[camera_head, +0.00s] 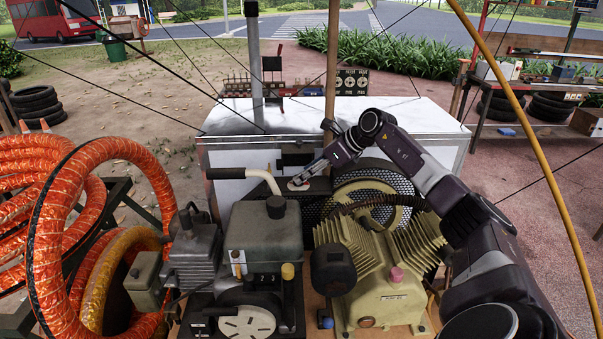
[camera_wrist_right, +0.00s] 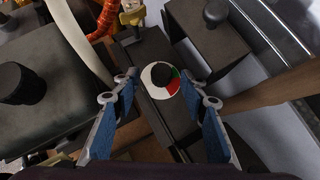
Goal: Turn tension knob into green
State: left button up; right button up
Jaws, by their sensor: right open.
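The tension knob (camera_wrist_right: 161,75) is a small dark round knob on a round dial (camera_wrist_right: 150,88). The dial is mostly white, with small green and red sectors on its right side in the right wrist view. It sits on a dark bar, and the dial also shows small in the head view (camera_head: 297,186). I cannot tell where the knob points. My right gripper (camera_wrist_right: 159,76) is open, with one blue-padded finger on each side of the knob. In the head view my right gripper (camera_head: 309,178) reaches the dial from the right. My left gripper is not in view.
A grey engine block (camera_head: 263,235) with a pale curved pipe (camera_head: 266,178) stands close left of the dial. A belt wheel behind a mesh guard (camera_head: 400,186) and a finned yellow compressor (camera_head: 385,275) are at the right. Orange hoses (camera_head: 55,215) coil at the far left.

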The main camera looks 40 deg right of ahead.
jog(key=x, duration=0.3)
jog(key=shift+w+d+f+p, duration=0.1)
jog(key=shift+d+f+p, duration=0.1)
jog(key=shift+p, duration=0.1)
jog(key=shift+r, duration=0.1)
jog(key=shift+a, duration=0.1)
jog(key=shift+c, duration=0.5)
grip_shut()
